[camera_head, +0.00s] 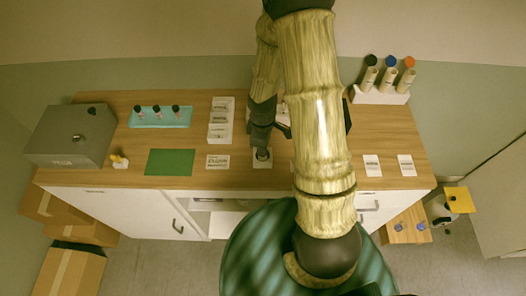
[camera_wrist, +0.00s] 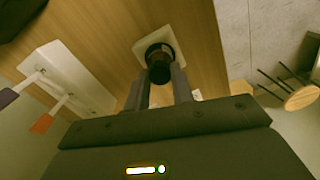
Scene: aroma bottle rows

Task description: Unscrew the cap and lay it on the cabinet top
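A small dark bottle (camera_wrist: 159,51) with a black cap (camera_wrist: 159,74) stands on a white square pad (camera_wrist: 139,47) in the wrist view. In the head view the pad (camera_head: 262,165) lies at the front middle of the wooden cabinet top (camera_head: 330,165), with the bottle mostly hidden under my gripper (camera_head: 262,148). In the wrist view my gripper (camera_wrist: 163,82) has one finger on each side of the cap. I cannot tell whether the fingers press on it.
A teal tray (camera_head: 150,123) with three dark-capped bottles, a green mat (camera_head: 170,162) and a grey box (camera_head: 72,137) are left. A white rack (camera_head: 380,97) holds three bottles with black, blue and orange caps at back right. Two cards (camera_head: 372,165) lie front right.

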